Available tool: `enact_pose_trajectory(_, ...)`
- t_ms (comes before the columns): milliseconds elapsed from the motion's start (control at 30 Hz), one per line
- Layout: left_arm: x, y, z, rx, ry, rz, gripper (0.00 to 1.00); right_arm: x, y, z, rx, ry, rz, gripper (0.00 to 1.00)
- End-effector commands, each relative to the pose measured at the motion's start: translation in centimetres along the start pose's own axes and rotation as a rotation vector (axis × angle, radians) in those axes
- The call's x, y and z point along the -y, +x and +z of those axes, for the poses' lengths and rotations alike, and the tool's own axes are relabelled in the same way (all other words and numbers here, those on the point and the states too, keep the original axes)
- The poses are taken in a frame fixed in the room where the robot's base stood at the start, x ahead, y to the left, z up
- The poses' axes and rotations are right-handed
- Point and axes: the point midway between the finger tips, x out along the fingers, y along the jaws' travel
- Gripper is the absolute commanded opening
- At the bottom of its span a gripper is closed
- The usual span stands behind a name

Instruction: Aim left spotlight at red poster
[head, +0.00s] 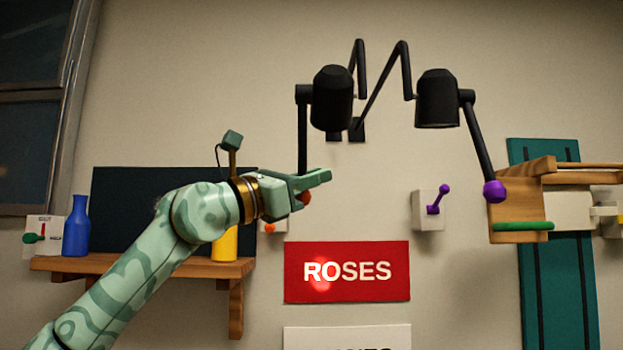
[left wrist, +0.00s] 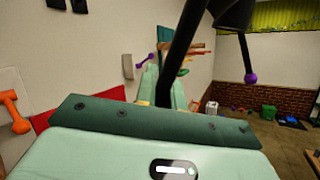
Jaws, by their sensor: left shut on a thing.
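The left spotlight (head: 332,97) is a black can on a bent wall arm, with a black handle rod (head: 303,135) hanging from its left side. My left gripper (head: 308,186) is shut on the lower end of this handle, at its orange-red knob (head: 305,199), which is partly hidden by the fingers. The rod also rises from behind the green finger in the left wrist view (left wrist: 182,50). The red poster (head: 385,290) reads ROSES and hangs below. A bright spot lies on its left half, over the "RO". My right gripper is not in view.
The right spotlight (head: 437,98) has a purple-knobbed handle (head: 494,191). A purple lever switch (head: 437,204) and an orange one (head: 270,227) are on the wall. A shelf (head: 150,267) holds blue (head: 76,230) and yellow (head: 224,245) vases. A wooden fixture (head: 517,205) stands right.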

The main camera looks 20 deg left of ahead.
Motion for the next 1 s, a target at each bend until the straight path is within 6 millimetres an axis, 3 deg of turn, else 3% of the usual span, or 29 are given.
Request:
enact_pose_trajectory(433,-0.2,0.0,0.4,0.006,-0.003,0.003,0.0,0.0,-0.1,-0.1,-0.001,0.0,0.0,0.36)
enact_pose_trajectory(500,-0.2,0.0,0.5,0.006,-0.003,0.004,0.25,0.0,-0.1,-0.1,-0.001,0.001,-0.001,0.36)
enact_pose_trajectory(533,-0.2,0.0,0.4,0.006,-0.002,0.003,0.31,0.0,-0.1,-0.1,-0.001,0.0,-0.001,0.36)
enact_pose_trajectory(833,-0.2,-0.2,0.2,0.002,-0.001,0.002,0.31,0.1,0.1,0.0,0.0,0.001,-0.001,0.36)
enact_pose_trajectory(1000,-0.1,-2.4,-0.2,0.002,0.0,0.004,0.31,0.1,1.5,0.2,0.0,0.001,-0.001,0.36)
